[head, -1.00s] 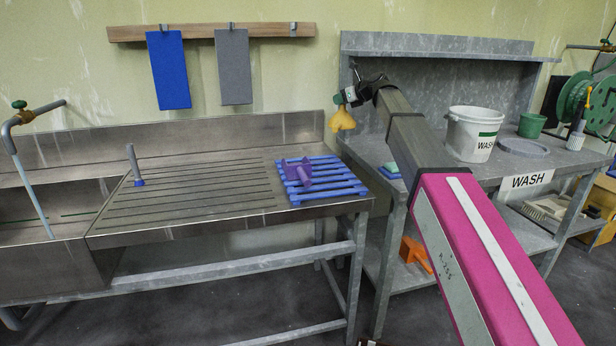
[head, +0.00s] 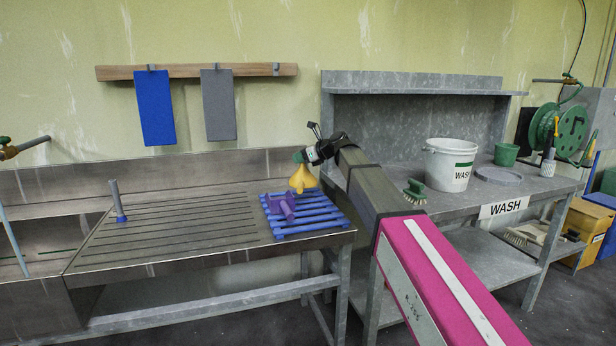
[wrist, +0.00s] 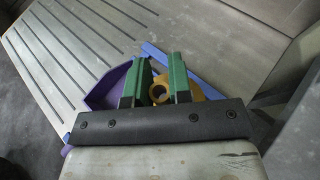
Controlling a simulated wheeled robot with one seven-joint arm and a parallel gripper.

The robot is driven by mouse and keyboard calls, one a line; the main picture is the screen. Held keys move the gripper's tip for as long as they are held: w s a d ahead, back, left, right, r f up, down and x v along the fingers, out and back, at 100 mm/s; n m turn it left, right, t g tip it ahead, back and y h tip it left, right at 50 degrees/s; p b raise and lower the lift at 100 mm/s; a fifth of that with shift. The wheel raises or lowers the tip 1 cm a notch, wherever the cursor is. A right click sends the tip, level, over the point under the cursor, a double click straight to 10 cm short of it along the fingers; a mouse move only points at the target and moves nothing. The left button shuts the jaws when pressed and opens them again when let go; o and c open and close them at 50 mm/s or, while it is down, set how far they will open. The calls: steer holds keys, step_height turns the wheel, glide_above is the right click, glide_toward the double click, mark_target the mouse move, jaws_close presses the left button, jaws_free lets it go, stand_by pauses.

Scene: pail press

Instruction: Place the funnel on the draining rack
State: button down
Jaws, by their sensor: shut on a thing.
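The yellow funnel (head: 302,181) hangs in my gripper (head: 299,158), wide end down, above the back part of the blue slatted draining rack (head: 322,218). In the wrist view my gripper (wrist: 160,62) has its green fingers closed around part of the funnel (wrist: 190,91), whose round opening shows between them. The rack's blue edge (wrist: 154,53) shows behind the fingers. A gap between funnel and rack is hard to judge; the funnel looks just above it. A purple tool (head: 281,207) lies on the rack's left part, close beside the funnel.
The rack sits at the right end of a grooved steel drainboard (head: 170,230). A grey upright peg with a blue base (head: 118,203) stands to the left. At right, a bench holds a green brush (head: 414,192), a white pail (head: 450,165) and a green pot (head: 506,154).

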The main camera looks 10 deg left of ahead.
mark_target(309, 173)
steer(key=d+f, duration=0.2)
steer(key=d, duration=0.1)
steer(key=shift+w+d, duration=0.1)
steer(key=shift+d, duration=0.1)
steer(key=shift+f, duration=2.05)
steer(key=c, duration=1)
jaws_free()
steer(key=shift+c, duration=0.2)
steer(key=shift+d, duration=0.1)
steer(key=v, duration=1.2)
